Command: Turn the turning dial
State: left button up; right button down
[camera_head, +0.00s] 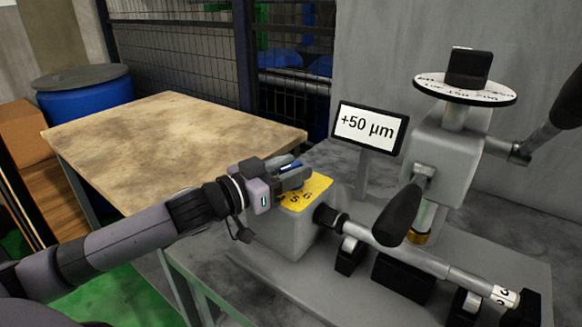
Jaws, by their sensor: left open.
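My left gripper (294,176) reaches in from the left and hangs over a yellow plate (318,187) with black numbers, on top of a grey block of the machine. The gripper is open; its fingers cover part of the plate, and whatever dial or knob sits there is hidden behind them. I cannot tell whether the fingers touch it. A second dial, a white marked disc (432,84) with a black knob (468,67) on top, stands on the grey column at the upper right, apart from the gripper. My right gripper is not in view.
A sign (368,127) reading "+50 µm" stands behind the yellow plate. Black handles (400,215) and a steel spindle (440,263) lie to the right. A bare wooden table (170,140) is at left, with a blue barrel (88,97) behind it.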

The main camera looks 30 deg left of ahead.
pick_arm(q)
jog(key=shift+w+d, duration=0.1)
grip_shut()
jog(key=shift+n+y, duration=0.4)
jog(key=shift+y, duration=0.2)
jog(key=shift+n+t+y+p, duration=0.3)
jog(key=shift+n+t+y, duration=0.4)
jog(key=shift+n+y, duration=1.6)
jog(key=shift+y, duration=1.1)
jog(key=shift+n+y, duration=0.3)
jog(key=shift+y, duration=0.1)
